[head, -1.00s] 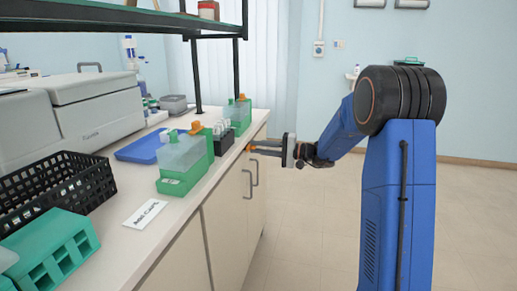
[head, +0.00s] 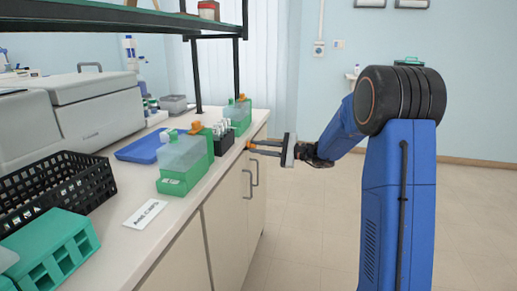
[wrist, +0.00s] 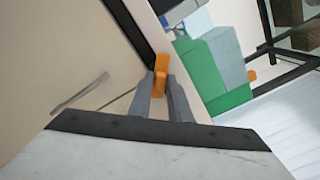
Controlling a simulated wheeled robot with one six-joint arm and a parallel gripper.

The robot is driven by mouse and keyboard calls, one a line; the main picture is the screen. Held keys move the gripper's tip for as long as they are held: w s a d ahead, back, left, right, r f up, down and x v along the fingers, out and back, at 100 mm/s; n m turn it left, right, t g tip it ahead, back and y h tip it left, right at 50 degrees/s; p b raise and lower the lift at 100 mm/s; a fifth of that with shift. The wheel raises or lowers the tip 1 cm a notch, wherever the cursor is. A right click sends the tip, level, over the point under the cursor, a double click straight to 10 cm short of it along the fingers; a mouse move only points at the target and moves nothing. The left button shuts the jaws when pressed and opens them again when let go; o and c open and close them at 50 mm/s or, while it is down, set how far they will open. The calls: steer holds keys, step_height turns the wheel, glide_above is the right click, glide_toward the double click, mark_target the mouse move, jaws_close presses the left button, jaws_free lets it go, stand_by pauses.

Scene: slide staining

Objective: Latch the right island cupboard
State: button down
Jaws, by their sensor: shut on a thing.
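The right island cupboard is the cream front (head: 228,215) under the worktop, with grey bar handles (head: 248,184); its doors look closed. A small orange latch (wrist: 161,72) sits at the top of the cupboard front, just below the worktop edge. My gripper (wrist: 163,92) is shut on the orange latch, with a grey finger on each side of it. In the head view my gripper (head: 262,148) reaches in from the right at the top of the cupboard. The fingers partly hide the latch's lower part in the wrist view.
On the worktop (head: 122,236) are green-based staining boxes (head: 183,160), a dark rack (head: 222,138), a blue tray (head: 140,149), a black basket (head: 52,190) and a white label card (head: 146,213). The floor (head: 310,235) before the cupboard is clear.

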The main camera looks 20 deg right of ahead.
steer(key=shift+f+m, duration=0.1)
steer(key=shift+m, duration=4.9)
steer(key=c, duration=1.8)
jaws_free()
steer(key=shift+o, duration=0.2)
steer(key=v, duration=1.7)
steer(key=shift+s+d, duration=0.15)
steer(key=shift+d, duration=0.1)
